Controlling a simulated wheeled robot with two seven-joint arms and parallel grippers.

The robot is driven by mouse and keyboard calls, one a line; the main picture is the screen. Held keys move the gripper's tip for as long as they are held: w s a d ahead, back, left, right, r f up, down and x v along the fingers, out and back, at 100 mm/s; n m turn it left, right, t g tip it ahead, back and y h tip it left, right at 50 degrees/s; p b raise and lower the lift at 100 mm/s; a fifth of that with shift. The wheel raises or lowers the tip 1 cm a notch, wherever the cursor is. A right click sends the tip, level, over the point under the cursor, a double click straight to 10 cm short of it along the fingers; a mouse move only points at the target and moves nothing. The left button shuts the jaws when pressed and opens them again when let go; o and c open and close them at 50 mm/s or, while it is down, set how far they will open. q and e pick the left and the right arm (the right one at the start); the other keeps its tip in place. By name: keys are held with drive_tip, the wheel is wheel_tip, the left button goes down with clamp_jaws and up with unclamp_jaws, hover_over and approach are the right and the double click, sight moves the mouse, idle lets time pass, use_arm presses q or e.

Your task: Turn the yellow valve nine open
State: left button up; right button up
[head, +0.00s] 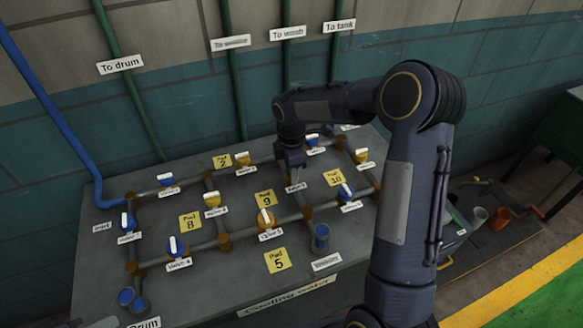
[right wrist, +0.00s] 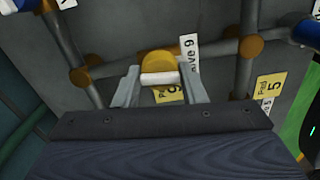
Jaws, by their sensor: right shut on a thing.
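The yellow valve (right wrist: 158,62) with a white handle bar (right wrist: 158,79) sits on a grey pipe in the right wrist view. A white label beside it (right wrist: 190,58) shows a figure that reads as 9 or 6 from this side. My right gripper (right wrist: 162,77) is shut on this valve's handle, one finger at each end of the bar. The bar lies roughly along the pipe, at a slight angle. In the head view my right gripper (head: 291,155) reaches down over the back right of the pipe panel and hides the valve; a label (head: 295,187) lies just in front.
The grey bench (head: 190,290) carries a pipe grid with several other yellow and blue valves. A yellow valve (head: 265,219) and a blue valve (head: 346,191) stand near my right arm. Green pipes rise behind.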

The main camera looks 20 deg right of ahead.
drive_tip(key=shift+w+r+n, duration=0.1)
drive_tip(key=shift+n, duration=0.5)
drive_tip(key=o, duration=1)
drive_tip(key=shift+r, duration=3.9)
